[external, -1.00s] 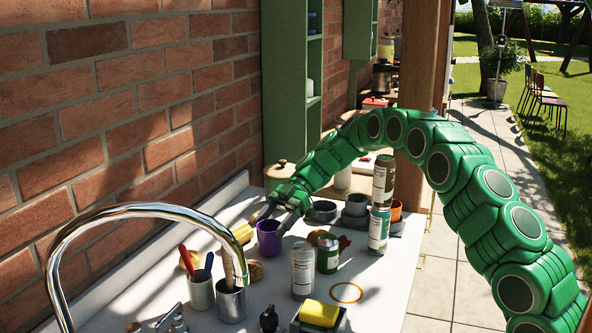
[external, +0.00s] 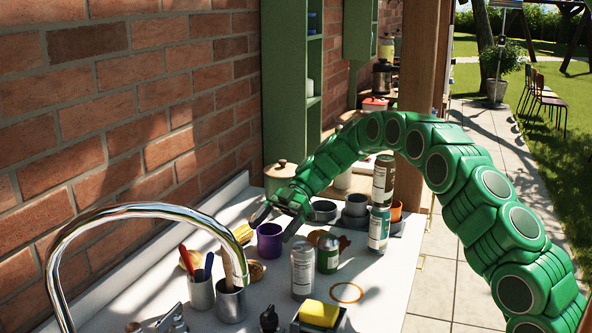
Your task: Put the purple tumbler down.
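The purple tumbler (external: 269,241) stands upright on the pale counter (external: 225,205), left of the cans. My gripper (external: 269,231) is at the tumbler's rim, with one finger at its upper left and the other along its right side. The fingers are spread wider than the tumbler, with a small gap visible on the right. The tumbler's base seems to rest on the counter. Part of its far side is hidden.
Several cans stand close on the right, including a silver one (external: 303,270) and a green one (external: 328,253). A utensil cup (external: 201,293) and a metal cup (external: 230,302) stand in front. Grey bowls (external: 324,211) and a lidded pot (external: 280,176) are behind. A faucet (external: 140,209) arches in front.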

